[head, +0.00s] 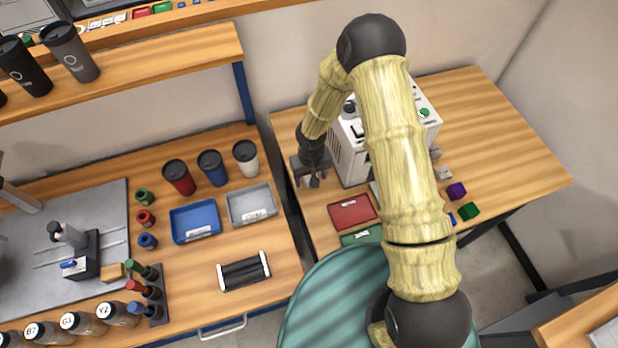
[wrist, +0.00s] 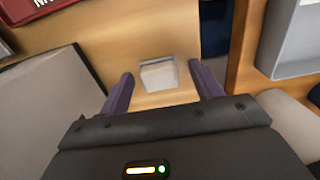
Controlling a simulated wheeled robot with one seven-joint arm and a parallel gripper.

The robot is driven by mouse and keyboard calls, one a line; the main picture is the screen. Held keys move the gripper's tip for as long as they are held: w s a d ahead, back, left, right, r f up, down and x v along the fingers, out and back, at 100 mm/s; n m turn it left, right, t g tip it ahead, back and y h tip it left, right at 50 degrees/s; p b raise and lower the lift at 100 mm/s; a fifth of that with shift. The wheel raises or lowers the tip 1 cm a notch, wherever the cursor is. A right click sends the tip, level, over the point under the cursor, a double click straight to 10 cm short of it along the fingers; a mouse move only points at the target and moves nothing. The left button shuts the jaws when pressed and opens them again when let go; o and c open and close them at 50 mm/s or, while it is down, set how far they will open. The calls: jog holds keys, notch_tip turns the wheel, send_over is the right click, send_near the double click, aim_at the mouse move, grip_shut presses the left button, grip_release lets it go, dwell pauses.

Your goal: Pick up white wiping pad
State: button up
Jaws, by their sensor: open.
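The white wiping pad (wrist: 158,74) is a small pale block lying on the wooden table, seen in the wrist view ahead of my gripper and in line with the gap between its fingers. My gripper (wrist: 161,80) is open, with one dark finger on each side of that gap and nothing held. I cannot tell how far above the pad the fingertips are. In the head view my gripper (head: 312,181) points down at the left edge of the right table, beside the white machine. The pad is not clearly visible there.
The white machine (head: 350,150) stands close to the right of my gripper. A red tray (head: 351,211) and a green tray (head: 362,237) lie nearer. A grey tray (head: 251,204) and a blue tray (head: 195,222) are on the left table. A gap separates the tables.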

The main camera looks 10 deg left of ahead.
dwell(0.4)
jog(key=c, duration=1.1)
jog(key=shift+o, duration=0.2)
jog(key=shift+r, duration=0.15)
notch_tip(320, 180, up, 10)
jog(key=b, duration=0.1)
jog(key=shift+o, duration=0.5)
jog(key=shift+c, duration=0.2)
